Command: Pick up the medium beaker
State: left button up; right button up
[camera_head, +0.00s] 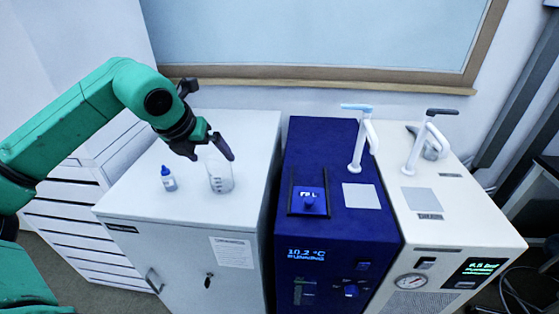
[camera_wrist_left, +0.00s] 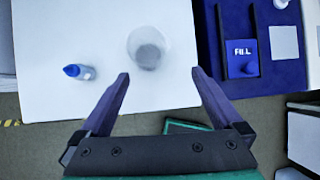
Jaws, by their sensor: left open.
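The medium beaker (camera_head: 220,178) is a clear glass beaker with dark markings, standing upright on the white cabinet top (camera_head: 190,130). In the left wrist view the beaker (camera_wrist_left: 149,48) shows from above, beyond the fingertips and roughly between their lines. My left gripper (camera_head: 210,152) is open and empty, just above and behind the beaker's rim in the head view. Its two purple fingers (camera_wrist_left: 160,76) are spread apart in the left wrist view. I cannot tell the exact height of the fingers over the rim. My right gripper is not in view.
A small bottle with a blue cap (camera_head: 168,179) stands left of the beaker. A dark blue chiller (camera_head: 330,140) and a beige unit (camera_head: 440,190) with taps stand to the right. The wall and window frame (camera_head: 330,80) are behind. The cabinet top is otherwise clear.

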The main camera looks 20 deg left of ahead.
aim_at(220, 171)
pick_arm(q)
jog(key=shift+y, duration=0.6)
jog(key=p+x, duration=0.1)
jog(key=x, duration=0.3)
jog(key=a+p+x, duration=0.1)
jog(key=p+x, duration=0.1)
jog(key=x, duration=0.2)
jog(key=p+x, duration=0.1)
jog(key=x, duration=0.3)
jog(key=shift+s+a+f, duration=0.1)
jog(key=shift+a, duration=0.05)
jog(key=shift+a+f, duration=0.1)
jog(key=shift+f, duration=0.2)
jog(key=shift+r, duration=0.1)
jog(key=c, duration=1.2)
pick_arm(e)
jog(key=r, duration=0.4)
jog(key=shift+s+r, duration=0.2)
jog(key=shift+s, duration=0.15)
pick_arm(q)
jog(key=shift+o, duration=0.2)
